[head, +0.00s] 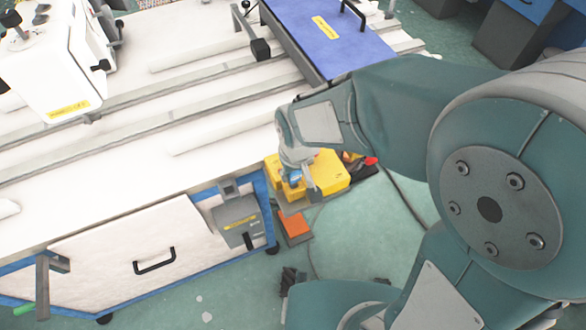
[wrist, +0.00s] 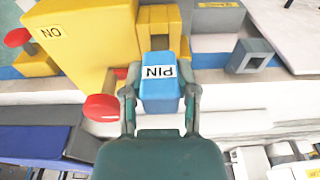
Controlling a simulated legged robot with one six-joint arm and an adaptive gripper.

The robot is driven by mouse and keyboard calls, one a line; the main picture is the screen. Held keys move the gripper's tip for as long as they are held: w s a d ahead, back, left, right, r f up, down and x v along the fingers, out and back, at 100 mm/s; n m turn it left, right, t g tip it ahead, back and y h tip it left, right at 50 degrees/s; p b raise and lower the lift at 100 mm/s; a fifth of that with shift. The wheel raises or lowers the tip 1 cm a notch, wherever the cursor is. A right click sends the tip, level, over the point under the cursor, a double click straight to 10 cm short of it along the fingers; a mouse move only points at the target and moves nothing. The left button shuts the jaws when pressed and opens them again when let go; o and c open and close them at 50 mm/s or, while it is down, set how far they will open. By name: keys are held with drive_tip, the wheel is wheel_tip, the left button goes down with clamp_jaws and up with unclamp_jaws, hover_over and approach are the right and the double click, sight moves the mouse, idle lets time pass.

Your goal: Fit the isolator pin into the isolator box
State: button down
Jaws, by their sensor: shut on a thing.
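My gripper (wrist: 160,100) is shut on the blue isolator pin (wrist: 161,92), a block with a white PIN label that reads upside down in the wrist view. The yellow isolator box (wrist: 90,40) fills the upper left there, with an upside-down ON label. A yellow block-shaped part (wrist: 160,15) lies directly past the pin's far end; I cannot tell whether they touch or the pin has entered it. In the head view, the yellow box (head: 328,176) is beside the table's corner, with my gripper (head: 300,190) in front of its left part, partly hiding it.
Red knobs (wrist: 101,107) stick out near the yellow box. A grey box (head: 237,220) hangs on the table's end. A grey square loop (wrist: 250,57) stands to the right in the wrist view. The white worktable (head: 190,130) with rails spreads left; an orange pad (head: 294,223) lies on the floor.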

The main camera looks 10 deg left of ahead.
drive_tip(key=shift+f, duration=0.65)
drive_tip(key=shift+c, duration=1.5)
unclamp_jaws()
wheel_tip(320, 180, up, 12)
drive_tip(key=s, duration=0.1)
drive_tip(key=shift+s+d, duration=0.15)
drive_tip(key=shift+d, duration=0.25)
drive_tip(key=shift+f, duration=0.1)
